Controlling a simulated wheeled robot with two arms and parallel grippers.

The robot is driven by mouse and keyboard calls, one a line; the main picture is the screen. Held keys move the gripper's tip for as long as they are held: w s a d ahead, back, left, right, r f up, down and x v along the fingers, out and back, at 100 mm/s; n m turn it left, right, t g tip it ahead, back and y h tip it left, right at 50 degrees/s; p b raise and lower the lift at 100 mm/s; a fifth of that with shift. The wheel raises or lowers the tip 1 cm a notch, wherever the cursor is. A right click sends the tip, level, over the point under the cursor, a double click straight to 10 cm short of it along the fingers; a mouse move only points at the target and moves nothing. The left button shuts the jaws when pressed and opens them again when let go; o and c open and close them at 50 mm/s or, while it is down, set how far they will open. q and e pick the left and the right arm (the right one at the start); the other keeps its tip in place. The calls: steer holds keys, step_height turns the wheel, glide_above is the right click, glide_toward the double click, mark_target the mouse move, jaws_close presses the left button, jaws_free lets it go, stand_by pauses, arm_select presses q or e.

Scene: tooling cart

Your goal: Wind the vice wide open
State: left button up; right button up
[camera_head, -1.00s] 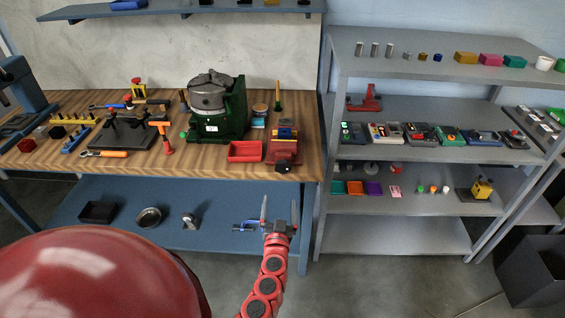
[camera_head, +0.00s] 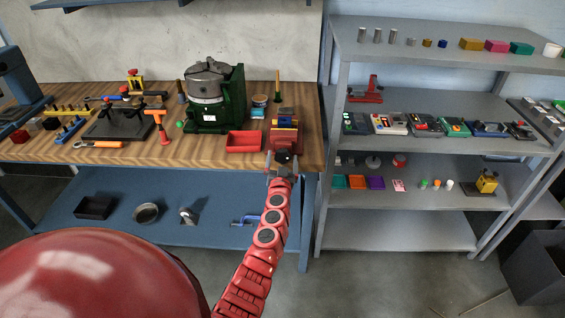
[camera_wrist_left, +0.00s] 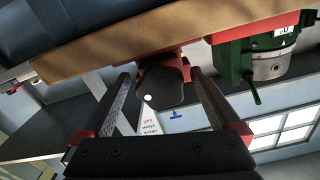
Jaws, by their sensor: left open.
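The red vice (camera_head: 284,136) stands at the front right edge of the wooden bench, with a blue and a yellow piece at its top. Its dark handle knob (camera_head: 283,157) faces me at the bench edge. My left gripper (camera_head: 282,163) is open at the knob, one finger to each side. In the left wrist view the dark rounded knob (camera_wrist_left: 165,88) with a white dot lies between the open fingers (camera_wrist_left: 160,78). I cannot tell whether either finger touches it. The jaw gap of the vice is too small to judge. My right gripper is not in view.
A red tray (camera_head: 243,141) sits just left of the vice, with a green machine (camera_head: 226,110) behind it. Tools and a black fixture (camera_head: 118,124) lie further left. A grey shelf unit (camera_head: 400,214) stands close on the right.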

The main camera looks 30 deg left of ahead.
arm_select(q)
steer(key=shift+w+a, duration=0.2)
steer(key=shift+w, duration=0.25)
steer(key=shift+r, duration=0.1)
steer(key=c, duration=1.4)
